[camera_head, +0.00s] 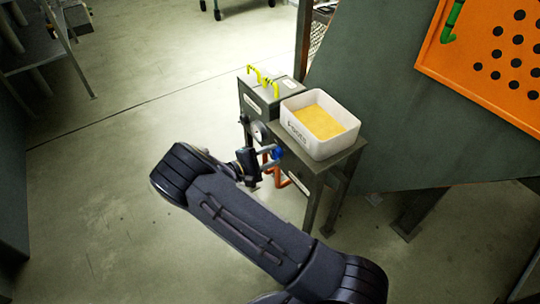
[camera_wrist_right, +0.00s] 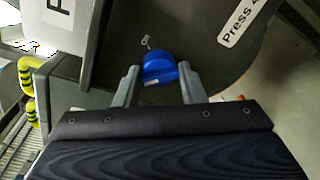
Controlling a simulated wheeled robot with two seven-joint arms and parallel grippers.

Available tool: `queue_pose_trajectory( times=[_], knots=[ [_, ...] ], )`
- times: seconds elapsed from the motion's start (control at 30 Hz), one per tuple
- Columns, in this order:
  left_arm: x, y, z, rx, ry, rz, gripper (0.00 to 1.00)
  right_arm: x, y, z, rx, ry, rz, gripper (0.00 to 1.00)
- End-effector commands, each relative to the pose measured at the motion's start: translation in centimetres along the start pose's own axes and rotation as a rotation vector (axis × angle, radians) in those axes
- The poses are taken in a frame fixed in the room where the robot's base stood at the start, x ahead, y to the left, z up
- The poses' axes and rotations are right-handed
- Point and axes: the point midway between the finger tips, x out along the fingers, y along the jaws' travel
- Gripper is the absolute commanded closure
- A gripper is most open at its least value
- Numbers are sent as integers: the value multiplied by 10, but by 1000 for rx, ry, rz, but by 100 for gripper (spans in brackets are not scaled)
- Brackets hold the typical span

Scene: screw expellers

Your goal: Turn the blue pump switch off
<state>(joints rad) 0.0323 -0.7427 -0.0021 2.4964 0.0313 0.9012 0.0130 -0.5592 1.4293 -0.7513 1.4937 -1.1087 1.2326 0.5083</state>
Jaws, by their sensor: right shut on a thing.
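The blue pump switch (camera_wrist_right: 160,68) is a round blue knob on a dark panel. In the right wrist view it sits between the two grey fingers of my right gripper (camera_wrist_right: 158,86). The gripper is shut on the knob. In the head view the knob (camera_head: 277,153) shows as a small blue spot at the tip of my right gripper (camera_head: 271,156), on the near side of the grey-green stand. Most of the knob's lower part is hidden by the fingers in the head view. My left gripper is not in view.
A white bin (camera_head: 300,138) of yellow material stands on the stand's top. A grey box (camera_head: 262,97) with yellow-and-black handles (camera_head: 254,74) is beside it. An orange perforated panel (camera_head: 490,60) is at upper right. Open floor (camera_head: 110,190) lies to the left.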

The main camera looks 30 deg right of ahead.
Motion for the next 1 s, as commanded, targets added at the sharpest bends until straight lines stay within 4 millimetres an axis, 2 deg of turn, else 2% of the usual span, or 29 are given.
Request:
queue_pose_trajectory(
  times=[0.2, 0.23, 0.37, 0.7, 1.0],
  knots=[
    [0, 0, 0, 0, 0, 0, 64, 0, 3, 0, 2, -1, 6, 86],
    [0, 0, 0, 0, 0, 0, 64, 0, 3, 0, 2, -1, 6, 61],
    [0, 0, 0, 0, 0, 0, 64, 0, 2, 0, 2, 0, 5, 44],
    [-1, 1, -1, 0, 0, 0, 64, -4, 2, 0, 1, 2, 3, 44],
    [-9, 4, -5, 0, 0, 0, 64, -52, 3, 0, 1, 4, 4, 44]
  ],
)
